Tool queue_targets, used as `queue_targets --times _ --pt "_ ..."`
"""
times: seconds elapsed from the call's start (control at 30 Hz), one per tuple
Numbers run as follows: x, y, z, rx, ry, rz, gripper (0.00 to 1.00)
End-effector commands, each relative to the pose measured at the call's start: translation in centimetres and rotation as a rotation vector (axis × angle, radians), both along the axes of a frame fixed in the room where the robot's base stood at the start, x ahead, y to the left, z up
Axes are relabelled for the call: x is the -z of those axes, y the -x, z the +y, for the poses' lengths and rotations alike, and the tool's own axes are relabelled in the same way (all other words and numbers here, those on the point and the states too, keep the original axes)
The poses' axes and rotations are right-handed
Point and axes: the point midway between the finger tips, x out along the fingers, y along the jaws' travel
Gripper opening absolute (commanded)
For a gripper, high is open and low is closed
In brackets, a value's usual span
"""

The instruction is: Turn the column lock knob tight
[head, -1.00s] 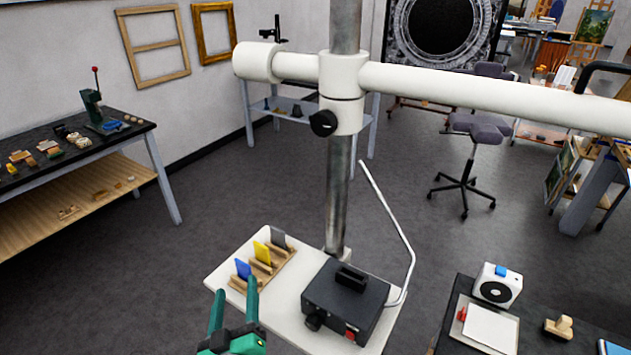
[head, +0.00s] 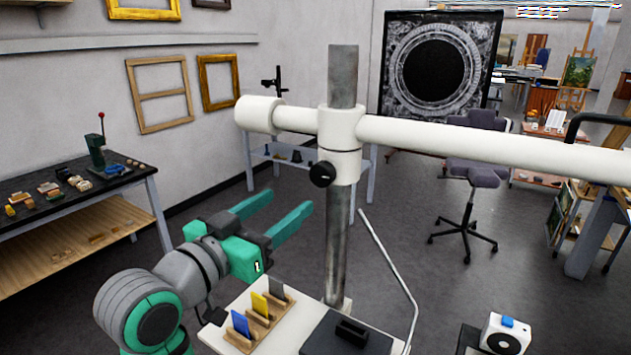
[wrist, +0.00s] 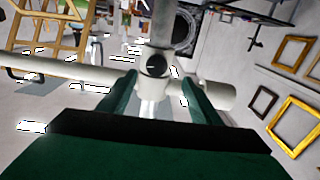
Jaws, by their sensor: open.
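The column lock knob (head: 322,174) is a black round knob on the front of the white collar (head: 340,150) that clamps around the grey metal column (head: 337,240). My gripper (head: 281,213) is open and empty, to the left of and below the knob in the head view, its two green fingers pointing up and right toward the column. In the wrist view the knob (wrist: 156,65) shows between and beyond my two fingertips (wrist: 157,80), with a gap between them and it. Nothing touches the knob.
The white horizontal arm (head: 460,137) crosses at collar height. Below, a white base plate (head: 284,335) carries a dark box (head: 350,338), a wooden rack with coloured cards (head: 262,318), and a thin bent rod (head: 390,265). A workbench (head: 85,190) stands at left.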

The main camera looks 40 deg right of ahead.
Motion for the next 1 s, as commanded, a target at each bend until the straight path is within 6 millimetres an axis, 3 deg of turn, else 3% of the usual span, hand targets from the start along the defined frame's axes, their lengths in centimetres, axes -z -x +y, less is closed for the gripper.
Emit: queue_targets --times 0.27,0.7,1.0 --pt "-0.8 0.0 -1.6 0.02 -0.018 -0.015 0.58" --pt "-0.8 -2.7 -8.5 0.02 -0.016 -0.014 0.58" --pt "-0.8 -3.6 -10.2 0.018 -0.016 -0.015 0.58"
